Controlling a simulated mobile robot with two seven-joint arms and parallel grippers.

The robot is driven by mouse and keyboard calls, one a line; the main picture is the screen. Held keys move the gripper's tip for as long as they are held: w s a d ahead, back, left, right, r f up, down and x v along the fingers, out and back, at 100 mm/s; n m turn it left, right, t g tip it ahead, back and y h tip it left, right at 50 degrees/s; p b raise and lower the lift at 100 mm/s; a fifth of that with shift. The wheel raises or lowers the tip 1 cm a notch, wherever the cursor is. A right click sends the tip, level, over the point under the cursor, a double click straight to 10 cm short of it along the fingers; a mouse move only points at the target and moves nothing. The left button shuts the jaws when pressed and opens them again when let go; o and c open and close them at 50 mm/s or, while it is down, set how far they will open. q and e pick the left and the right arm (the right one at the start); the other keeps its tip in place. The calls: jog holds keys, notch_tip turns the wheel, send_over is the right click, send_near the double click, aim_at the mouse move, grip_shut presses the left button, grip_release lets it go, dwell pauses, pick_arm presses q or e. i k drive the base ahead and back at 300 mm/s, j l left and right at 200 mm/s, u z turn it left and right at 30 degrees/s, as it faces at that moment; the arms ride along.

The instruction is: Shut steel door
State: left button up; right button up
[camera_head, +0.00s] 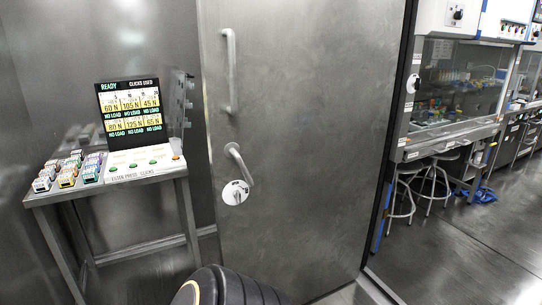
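The steel door (310,130) is a tall brushed grey panel in the middle of the head view. It stands open, with the lab visible past its dark right edge. A long vertical pull bar (232,70) is on its upper left part. A bent lever handle (238,160) is below the bar, above a round white lock plate (235,192). The door's top is out of the picture and part of its bottom is hidden. Neither of my grippers is in view.
A steel table (110,188) at left carries a display panel (131,107) and several small coloured blocks (68,172). A floor sill (355,292) lies at the door's lower right. Beyond are stools (432,185), a glass-fronted cabinet (455,85) and clear floor (450,255).

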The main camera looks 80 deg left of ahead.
aim_at(303, 90)
jog(key=u, duration=1.55)
